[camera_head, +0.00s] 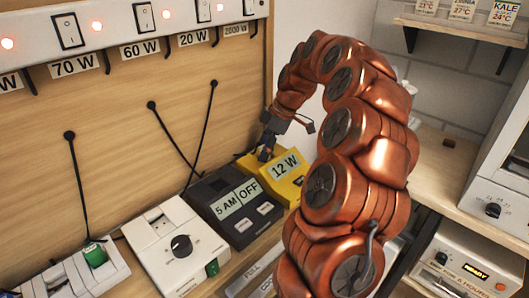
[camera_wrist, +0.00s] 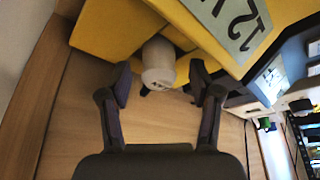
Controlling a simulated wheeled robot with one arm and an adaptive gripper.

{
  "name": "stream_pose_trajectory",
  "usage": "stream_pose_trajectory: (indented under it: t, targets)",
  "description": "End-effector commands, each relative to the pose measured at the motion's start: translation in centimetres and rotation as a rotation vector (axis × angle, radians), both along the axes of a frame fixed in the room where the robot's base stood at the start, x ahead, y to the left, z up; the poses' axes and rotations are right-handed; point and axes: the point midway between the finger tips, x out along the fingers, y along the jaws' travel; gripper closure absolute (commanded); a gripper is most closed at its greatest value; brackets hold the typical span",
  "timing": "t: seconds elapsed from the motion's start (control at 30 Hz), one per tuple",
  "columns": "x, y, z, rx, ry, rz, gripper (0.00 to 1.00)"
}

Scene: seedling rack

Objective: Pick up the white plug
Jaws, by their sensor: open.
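The white plug (camera_wrist: 158,62) shows in the wrist view, a rounded white body with dark pin marks on its near face, at the edge of the yellow meter (camera_wrist: 105,28). My gripper (camera_wrist: 160,84) is open, with one dark finger on each side of the plug's near end. I cannot tell whether either finger touches it. In the head view my gripper (camera_head: 266,150) is low over the back of the yellow meter (camera_head: 290,188), which reads "12 W". The plug is hidden there.
Left of the meter stand a black timer (camera_head: 236,208) reading "5 AM OFF", a white dial box (camera_head: 172,246) and a power strip (camera_head: 92,277) with a green plug (camera_head: 94,256). Black cords hang on the wooden back panel (camera_head: 130,130). A shelf (camera_head: 440,170) stands at right.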

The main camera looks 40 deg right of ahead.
Motion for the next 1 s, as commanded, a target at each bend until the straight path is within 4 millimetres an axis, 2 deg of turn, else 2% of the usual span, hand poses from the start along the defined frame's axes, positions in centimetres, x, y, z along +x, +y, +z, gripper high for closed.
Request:
stream_pose_trajectory:
  t: [0.17,0.77,1.0]
  targets:
    - [0.01,-0.03,0.01,-0.001,-0.001,0.000,0.37]
    - [0.03,-0.05,0.05,-0.001,-0.001,-0.001,0.99]
    - [0.03,-0.04,0.07,0.000,-0.002,-0.001,1.00]
